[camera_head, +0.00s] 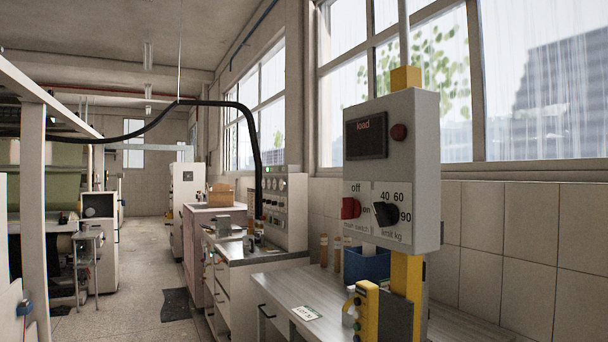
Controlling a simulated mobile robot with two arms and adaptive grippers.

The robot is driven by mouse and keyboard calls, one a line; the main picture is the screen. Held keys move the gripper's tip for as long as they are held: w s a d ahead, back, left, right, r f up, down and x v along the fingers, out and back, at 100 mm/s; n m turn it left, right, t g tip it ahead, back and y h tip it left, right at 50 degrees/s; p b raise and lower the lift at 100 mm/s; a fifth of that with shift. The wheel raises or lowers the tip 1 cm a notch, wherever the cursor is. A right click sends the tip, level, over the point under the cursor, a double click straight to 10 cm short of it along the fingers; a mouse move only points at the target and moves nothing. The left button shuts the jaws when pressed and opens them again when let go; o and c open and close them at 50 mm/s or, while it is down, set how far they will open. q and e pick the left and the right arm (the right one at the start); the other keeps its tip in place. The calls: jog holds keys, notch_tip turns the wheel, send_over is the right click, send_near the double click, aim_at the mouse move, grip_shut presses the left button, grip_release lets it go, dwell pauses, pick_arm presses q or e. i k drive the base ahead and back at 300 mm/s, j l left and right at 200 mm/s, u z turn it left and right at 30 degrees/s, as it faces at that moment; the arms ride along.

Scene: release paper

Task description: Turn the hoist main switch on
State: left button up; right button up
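The grey hoist control box (425,160) is mounted on a yellow post (406,275) at the right. Its red main switch knob (350,208) is at the lower left of the front face, with "off" printed above it and "on" to its right. The knob is small, and I cannot tell clearly which mark it points at. Beside it is a black limit knob (385,213) marked 40, 60 and 90. Above are a dark display (366,136) labelled "load" and a round dark red button or lamp (398,132). Neither gripper is in view.
A grey bench (285,283) stands below the box, with a blue bin (366,264), a yellow handheld unit (366,308) and a label card (305,313). A black hose (248,130) arches overhead and hangs down. The floor aisle (140,260) at the left looks mostly clear.

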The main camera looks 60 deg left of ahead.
aim_at(351, 208)
jog(key=k+u, duration=0.1)
jog(key=u, duration=1.35)
